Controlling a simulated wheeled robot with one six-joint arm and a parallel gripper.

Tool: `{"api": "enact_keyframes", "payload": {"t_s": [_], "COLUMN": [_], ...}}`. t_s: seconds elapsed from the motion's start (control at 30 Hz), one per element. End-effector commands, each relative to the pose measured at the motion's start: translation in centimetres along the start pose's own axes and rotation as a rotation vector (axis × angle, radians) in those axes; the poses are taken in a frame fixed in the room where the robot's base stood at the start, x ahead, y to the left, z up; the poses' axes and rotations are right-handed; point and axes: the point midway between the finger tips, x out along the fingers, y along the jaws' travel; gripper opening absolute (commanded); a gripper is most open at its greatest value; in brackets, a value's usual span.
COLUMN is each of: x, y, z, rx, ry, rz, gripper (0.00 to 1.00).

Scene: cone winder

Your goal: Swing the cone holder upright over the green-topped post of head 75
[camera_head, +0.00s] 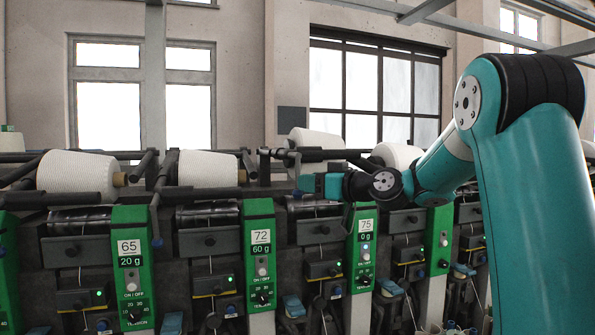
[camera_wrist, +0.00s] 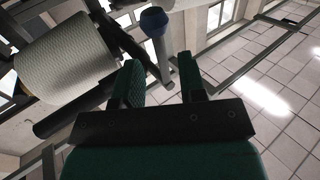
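The green post of head 75 (camera_head: 365,250) stands right of centre in the head view, with "75" and "0 g" on its label. Left of it, a white cone (camera_head: 316,141) sits higher than its neighbours, behind dark holder bars (camera_head: 290,155). My gripper (camera_head: 308,184) is in front of and below this cone, left of the post's top. In the wrist view my gripper (camera_wrist: 160,72) has its green fingers apart, with nothing gripped between them. A blue knob (camera_wrist: 153,21) on a grey stem lies just beyond the fingertips. A white cone (camera_wrist: 65,58) beside dark bars is at left.
The post of head 72 (camera_head: 260,255) and the post of head 65 (camera_head: 132,265) stand to the left with their cones (camera_head: 208,168). Another cone (camera_head: 397,154) is partly behind my arm.

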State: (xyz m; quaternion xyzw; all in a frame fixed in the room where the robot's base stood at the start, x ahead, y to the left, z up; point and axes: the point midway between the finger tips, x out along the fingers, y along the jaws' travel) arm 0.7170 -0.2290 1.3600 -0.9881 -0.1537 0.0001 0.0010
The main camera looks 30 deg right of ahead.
Motion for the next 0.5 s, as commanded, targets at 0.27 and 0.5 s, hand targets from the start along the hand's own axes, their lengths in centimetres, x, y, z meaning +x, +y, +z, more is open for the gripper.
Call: {"api": "enact_keyframes", "payload": {"t_s": [0.27, 0.5], "x": [3.8, 4.4], "y": [-0.1, 0.0], "z": [-0.1, 0.0], "rx": [0.002, 0.001], "ry": [-0.001, 0.000], "rz": [-0.002, 0.001], "gripper": [0.37, 0.37]}}
